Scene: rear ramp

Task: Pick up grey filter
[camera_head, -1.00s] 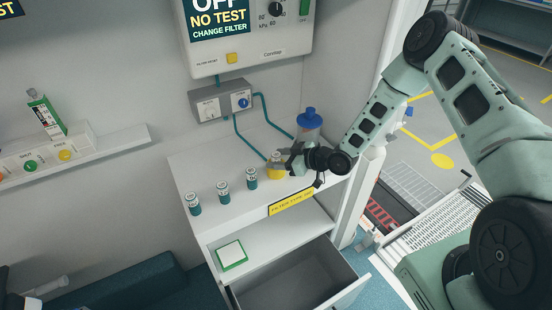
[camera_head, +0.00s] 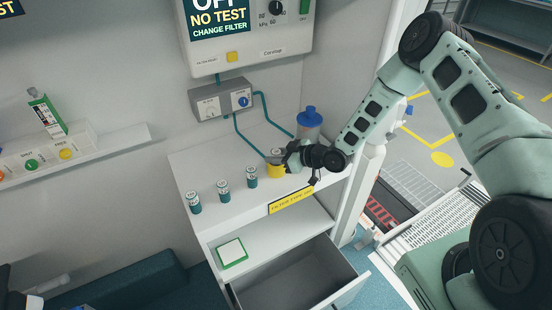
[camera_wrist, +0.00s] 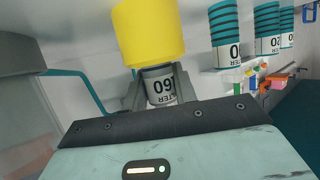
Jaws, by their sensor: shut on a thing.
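The grey filter (camera_wrist: 159,84) is between my two fingers in the wrist view, with dark print on its pale label. A wider, smooth yellow cylinder (camera_wrist: 148,30) adjoins it there; I cannot tell whether it is part of the filter or a holder around it. In the head view the yellow cylinder (camera_head: 276,171) stands at the right of the white counter. My gripper (camera_head: 280,158) is over its top and shut on the grey filter, hiding most of it. It also shows in the wrist view (camera_wrist: 159,92).
Several teal filters with white labels (camera_head: 223,178) stand in a row left of my gripper on the white counter (camera_head: 205,165). Teal hoses (camera_head: 247,141) run down the wall. An open drawer (camera_head: 300,280) juts out below.

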